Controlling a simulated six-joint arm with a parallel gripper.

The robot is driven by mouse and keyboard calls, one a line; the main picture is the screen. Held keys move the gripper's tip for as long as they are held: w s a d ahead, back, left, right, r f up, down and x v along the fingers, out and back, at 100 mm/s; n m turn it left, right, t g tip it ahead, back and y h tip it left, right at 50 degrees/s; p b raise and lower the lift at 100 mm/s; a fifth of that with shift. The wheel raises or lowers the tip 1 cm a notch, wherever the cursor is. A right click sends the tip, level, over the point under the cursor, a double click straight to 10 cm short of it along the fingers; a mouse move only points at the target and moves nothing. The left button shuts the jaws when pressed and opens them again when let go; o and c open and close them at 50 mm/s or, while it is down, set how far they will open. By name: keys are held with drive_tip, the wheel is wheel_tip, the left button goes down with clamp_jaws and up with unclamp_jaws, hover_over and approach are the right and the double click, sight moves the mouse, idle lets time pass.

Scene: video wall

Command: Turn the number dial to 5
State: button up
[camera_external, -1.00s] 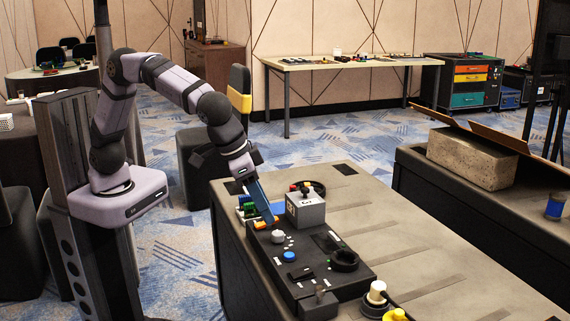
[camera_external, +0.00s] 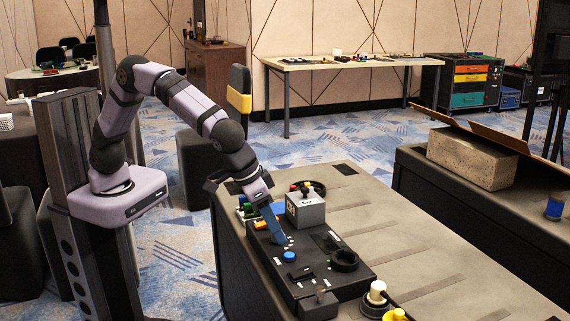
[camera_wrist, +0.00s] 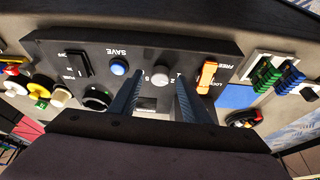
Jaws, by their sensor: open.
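In the external view my gripper (camera_external: 281,239) points down at the panel (camera_external: 318,268) and hides the dial. The pointer setting is too small to read.
A blue button (camera_wrist: 118,67) marked SAVE is close to the dial. An orange switch (camera_wrist: 207,75) is on its other side.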

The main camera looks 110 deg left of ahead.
drive_tip(key=shift+w+f, duration=0.1)
drive_tip(key=shift+f, duration=0.25)
drive_tip(key=shift+c, duration=0.6)
drive_tip(key=c, duration=0.9)
